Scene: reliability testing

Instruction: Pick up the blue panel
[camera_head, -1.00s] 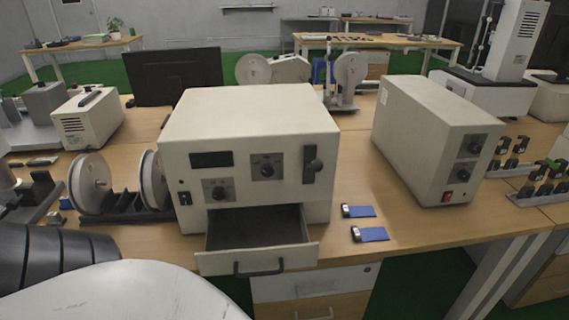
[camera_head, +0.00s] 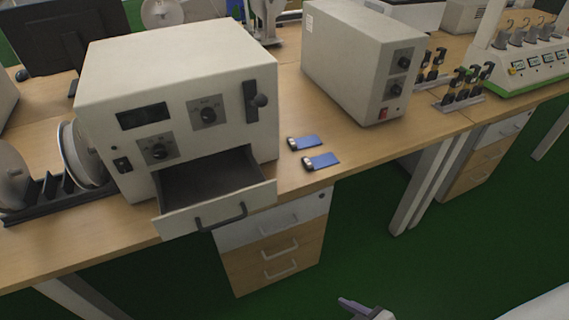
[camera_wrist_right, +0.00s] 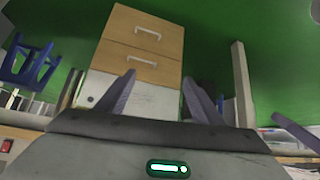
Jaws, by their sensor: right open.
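Two small blue panels, each with a metallic connector at its left end, lie flat on the wooden table between the two beige machines. One blue panel (camera_head: 308,142) is farther back; the other blue panel (camera_head: 325,160) is closer to the table's front edge. Part of my right gripper (camera_head: 362,308) shows at the bottom of the head view, well in front of the table and away from both panels. In the right wrist view, my right gripper (camera_wrist_right: 158,78) has its fingers apart with nothing between them. My left gripper is not in view.
A large beige machine (camera_head: 180,80) with an open drawer (camera_head: 218,207) stands left of the panels. A smaller beige machine (camera_head: 350,60) stands behind them to the right. A drawer cabinet (camera_head: 275,245) is under the table (camera_head: 355,150). The green floor in front is clear.

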